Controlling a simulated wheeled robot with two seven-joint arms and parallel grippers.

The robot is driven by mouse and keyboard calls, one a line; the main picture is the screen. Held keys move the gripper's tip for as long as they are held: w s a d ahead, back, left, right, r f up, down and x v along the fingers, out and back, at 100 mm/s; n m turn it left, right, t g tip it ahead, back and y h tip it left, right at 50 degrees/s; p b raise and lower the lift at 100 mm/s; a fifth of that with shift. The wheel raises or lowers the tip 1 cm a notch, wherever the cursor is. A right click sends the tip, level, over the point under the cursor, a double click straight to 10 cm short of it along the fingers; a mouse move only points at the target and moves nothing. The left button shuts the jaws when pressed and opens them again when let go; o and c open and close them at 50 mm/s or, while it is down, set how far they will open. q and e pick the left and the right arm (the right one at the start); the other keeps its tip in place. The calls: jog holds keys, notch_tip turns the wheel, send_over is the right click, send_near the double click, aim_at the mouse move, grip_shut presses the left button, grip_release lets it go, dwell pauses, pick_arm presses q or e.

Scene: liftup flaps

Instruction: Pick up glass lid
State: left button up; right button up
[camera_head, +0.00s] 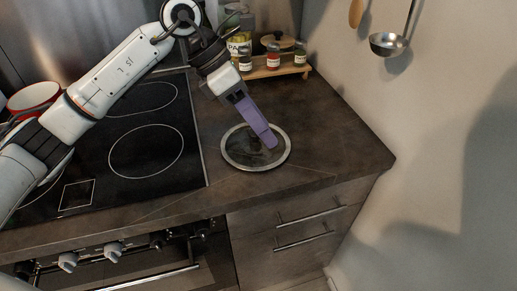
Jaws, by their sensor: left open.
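The glass lid (238,162) lies on the dark countertop to the right of the cooktop. It is round, with a pale rim and a see-through middle. My left gripper (270,142) reaches down from the upper left, with its purple fingers over the lid's middle. The fingers hide part of the lid, including any knob. The gripper is open, but I cannot tell whether its fingers straddle or touch anything. My right gripper is not in view.
A black cooktop (110,190) fills the left side, with a red-rimmed pot (34,97) at its far left. A wooden rack (282,73) with several jars stands behind the lid. A ladle (389,44) hangs on the right wall. The counter (340,150) right of the lid is clear.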

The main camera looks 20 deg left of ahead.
pick_arm(q)
jog(key=w+a+r+t+y, duration=0.2)
jog(key=w+a+r+y, duration=0.15)
jog(key=a, duration=0.35)
send_over(252, 132)
jog(key=a, duration=0.2)
jog(key=f, duration=0.3)
jog(key=shift+s+f+m+g+h, duration=0.25)
jog(key=shift+m+g+h, duration=0.05)
jog(key=shift+h, duration=0.05)
jog(key=x, duration=0.5)
jog(key=shift+s+d+p, duration=0.2)
jog(key=shift+p, duration=0.15)
jog(key=shift+c, duration=0.2)
grip_shut()
